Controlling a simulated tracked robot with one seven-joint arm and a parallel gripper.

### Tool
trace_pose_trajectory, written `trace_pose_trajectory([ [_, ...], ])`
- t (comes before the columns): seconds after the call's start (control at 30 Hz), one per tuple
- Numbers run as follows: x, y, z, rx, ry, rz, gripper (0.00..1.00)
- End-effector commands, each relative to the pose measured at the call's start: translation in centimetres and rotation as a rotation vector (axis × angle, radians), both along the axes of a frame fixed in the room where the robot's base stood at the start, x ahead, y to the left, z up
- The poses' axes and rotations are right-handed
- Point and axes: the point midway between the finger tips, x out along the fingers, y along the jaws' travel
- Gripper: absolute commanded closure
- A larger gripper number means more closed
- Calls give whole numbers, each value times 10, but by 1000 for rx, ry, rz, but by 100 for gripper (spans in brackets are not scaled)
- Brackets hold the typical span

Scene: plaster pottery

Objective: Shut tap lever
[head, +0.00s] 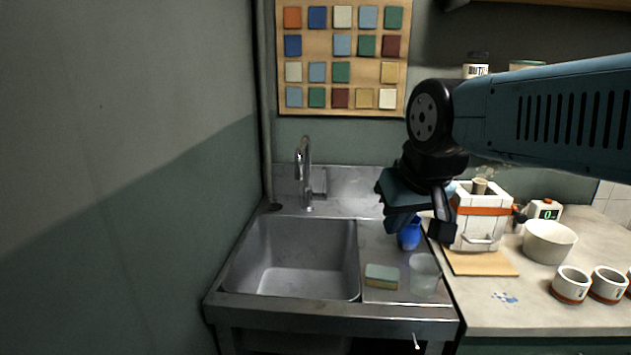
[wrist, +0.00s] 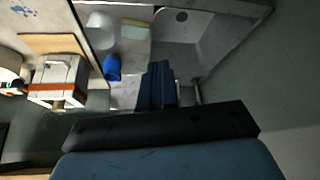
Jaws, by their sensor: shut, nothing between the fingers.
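The chrome tap (head: 305,172) stands upright at the back of the steel sink unit in the head view. A small grey lever (head: 319,182) appears at its right side; its exact setting is too small to tell. I see no clear water stream. My gripper (head: 397,216) is shut and empty, to the right of the tap and apart from it, above the drainboard side. In the wrist view, the closed blue fingers (wrist: 158,85) point toward the sink unit. A thin grey shape to their right may be the tap, mostly hidden.
The steel sink basin (head: 295,258) is empty. A white plaster mould (head: 480,213), bowl (head: 548,241) and cups are at right. A wall borders the left.

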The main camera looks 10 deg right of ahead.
Motion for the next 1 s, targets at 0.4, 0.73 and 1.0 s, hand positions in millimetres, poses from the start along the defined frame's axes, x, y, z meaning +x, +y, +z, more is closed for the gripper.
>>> trace_pose_trajectory([
  [0.4,9,0,0,-6,-15,16,100],
  [0.73,120,0,-5,-110,-221,199,100],
  [1.0,220,2,-17,-273,-434,346,100],
])
